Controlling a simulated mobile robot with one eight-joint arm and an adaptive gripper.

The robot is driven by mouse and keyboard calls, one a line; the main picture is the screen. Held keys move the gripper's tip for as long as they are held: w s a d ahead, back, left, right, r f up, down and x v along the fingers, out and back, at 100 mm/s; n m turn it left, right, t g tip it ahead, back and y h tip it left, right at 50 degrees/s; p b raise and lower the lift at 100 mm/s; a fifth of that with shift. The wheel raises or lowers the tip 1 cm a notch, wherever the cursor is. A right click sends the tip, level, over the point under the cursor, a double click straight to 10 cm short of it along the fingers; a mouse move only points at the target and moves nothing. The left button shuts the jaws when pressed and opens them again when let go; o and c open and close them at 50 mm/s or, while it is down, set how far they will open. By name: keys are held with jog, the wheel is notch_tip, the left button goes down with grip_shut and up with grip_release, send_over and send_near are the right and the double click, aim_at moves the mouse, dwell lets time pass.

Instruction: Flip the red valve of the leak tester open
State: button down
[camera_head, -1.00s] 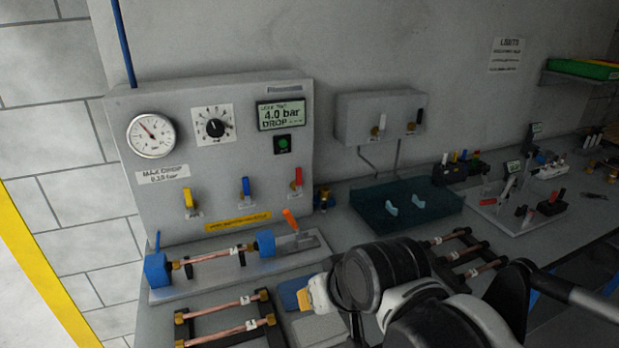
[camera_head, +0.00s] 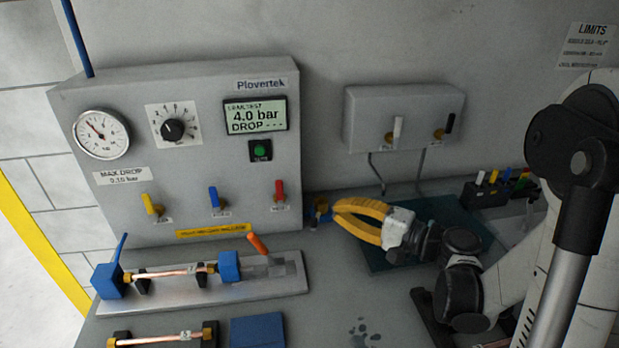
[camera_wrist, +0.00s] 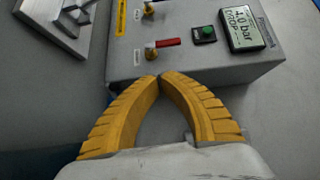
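The leak tester (camera_head: 200,100) is a grey panel box with a gauge, a dial and a display reading 4.0 bar. Its red valve (camera_head: 280,190) is at the lower right of the front, with the handle pointing up in the head view. The red valve also shows in the wrist view (camera_wrist: 168,43), just beyond my fingertips and apart from them. My gripper (camera_head: 336,212) has yellow fingers and is to the right of the tester, pointing left. In the wrist view its fingertips (camera_wrist: 159,78) meet with nothing held between them.
A yellow valve (camera_head: 150,204) and a blue valve (camera_head: 216,200) sit left of the red one. Below, a fixture with an orange lever (camera_head: 258,243) holds a copper tube (camera_head: 170,272). A teal tray (camera_head: 440,212) lies behind my gripper. A grey wall box (camera_head: 400,110) hangs above.

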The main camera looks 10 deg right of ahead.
aim_at(280, 195)
jog(key=shift+w+d+r+t, duration=0.15)
jog(key=shift+d+t, duration=0.05)
jog(key=shift+d, duration=0.3)
jog(key=shift+w+d+r+t, duration=0.1)
jog(key=shift+w+d+t, duration=0.1)
jog(key=shift+d, duration=0.25)
jog(key=shift+s+a, duration=0.1)
jog(key=s+a+b+x, duration=0.2)
jog(key=b+x, duration=0.1)
jog(key=x, duration=0.9)
jog(key=shift+w+a+b, duration=0.25)
jog(key=shift+a+b, duration=0.05)
jog(key=shift+a, duration=0.05)
